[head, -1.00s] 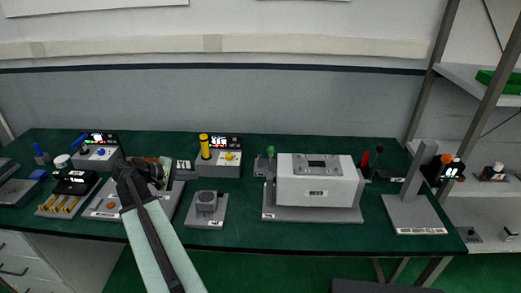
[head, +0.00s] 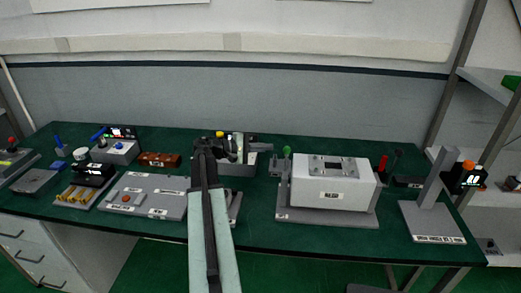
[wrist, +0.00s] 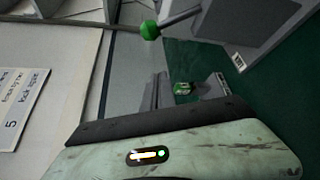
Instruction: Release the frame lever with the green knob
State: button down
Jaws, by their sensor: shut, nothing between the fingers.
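The green knob (head: 287,150) tops a thin lever at the left end of a white box-shaped unit (head: 333,183) on a grey base. It also shows in the wrist view as a green ball (wrist: 149,30) on a grey rod, near the top centre. My gripper (head: 268,147) is shut and empty. It points right, just left of the knob in the head view, and I see no contact. In the wrist view the knob is beyond the gripper. How far apart they are in depth is hard to tell.
A red-knobbed lever (head: 382,163) and a black-knobbed lever (head: 398,153) stand at the unit's right end. A grey stand (head: 432,222) is further right. My arm partly hides the yellow-knobbed device (head: 238,168) and a small grey block behind it. A flat grey panel (head: 148,207) lies left.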

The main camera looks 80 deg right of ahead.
aim_at(286, 159)
jog(key=shift+s+a+r+p, duration=0.1)
jog(key=shift+s+a+p, duration=0.05)
jog(key=shift+s, duration=0.7)
jog(key=shift+s+a+r+p, duration=0.1)
jog(key=shift+s+r+p, duration=0.1)
jog(key=shift+s, duration=0.7)
jog(key=shift+s+a+r+p, duration=0.1)
jog(key=shift+s+a+p, duration=0.05)
jog(key=shift+s, duration=0.7)
jog(key=shift+f, duration=0.1)
